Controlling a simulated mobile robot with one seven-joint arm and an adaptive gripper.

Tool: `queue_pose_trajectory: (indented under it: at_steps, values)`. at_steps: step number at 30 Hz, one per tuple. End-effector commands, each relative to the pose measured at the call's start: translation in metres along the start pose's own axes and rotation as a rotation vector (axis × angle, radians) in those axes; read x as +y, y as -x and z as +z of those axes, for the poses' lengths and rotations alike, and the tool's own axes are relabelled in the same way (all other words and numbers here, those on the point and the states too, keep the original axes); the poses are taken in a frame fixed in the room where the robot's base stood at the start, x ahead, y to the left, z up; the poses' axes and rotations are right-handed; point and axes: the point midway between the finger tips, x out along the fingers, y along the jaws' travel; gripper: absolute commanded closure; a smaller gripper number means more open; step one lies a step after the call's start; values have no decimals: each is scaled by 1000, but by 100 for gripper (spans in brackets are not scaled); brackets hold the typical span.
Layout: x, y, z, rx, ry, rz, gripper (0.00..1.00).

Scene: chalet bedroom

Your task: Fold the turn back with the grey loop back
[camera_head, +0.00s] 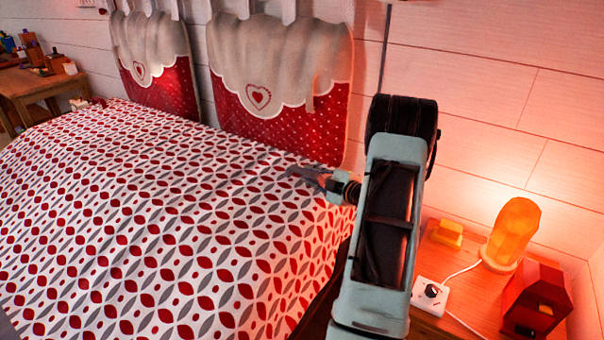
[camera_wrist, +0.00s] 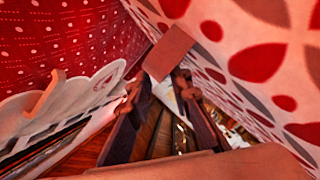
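The bed cover (camera_head: 150,225), white with red and grey leaf shapes, lies spread over the bed. In the wrist view it rises at the right (camera_wrist: 255,65). My gripper (camera_head: 308,175) is over the cover's upper right part, near the headboard. In the wrist view two dark fingers of my gripper (camera_wrist: 160,86) stand apart, with a gap between them. A plain pinkish-brown flat tab (camera_wrist: 169,52) is at the fingertips; I cannot tell whether it is the grey loop or whether it is gripped. No grey loop is clear in the head view.
Red and white headboard cushions (camera_head: 285,85) hang on the wall behind the bed. At the right a wooden nightstand (camera_head: 465,265) holds a glowing lamp (camera_head: 512,232), a red box (camera_head: 535,300) and a white switch (camera_head: 430,295). A small table (camera_head: 40,82) stands far left.

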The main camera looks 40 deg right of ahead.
Motion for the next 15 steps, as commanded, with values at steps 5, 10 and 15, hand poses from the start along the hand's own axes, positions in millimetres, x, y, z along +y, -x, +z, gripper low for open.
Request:
queue_pose_trajectory:
  at_steps: [5,10,15]
  values:
    - [0,-28,0,1,1,1,81]
    - [0,-41,0,0,1,1,81]
    - [0,-43,0,-1,0,1,81]
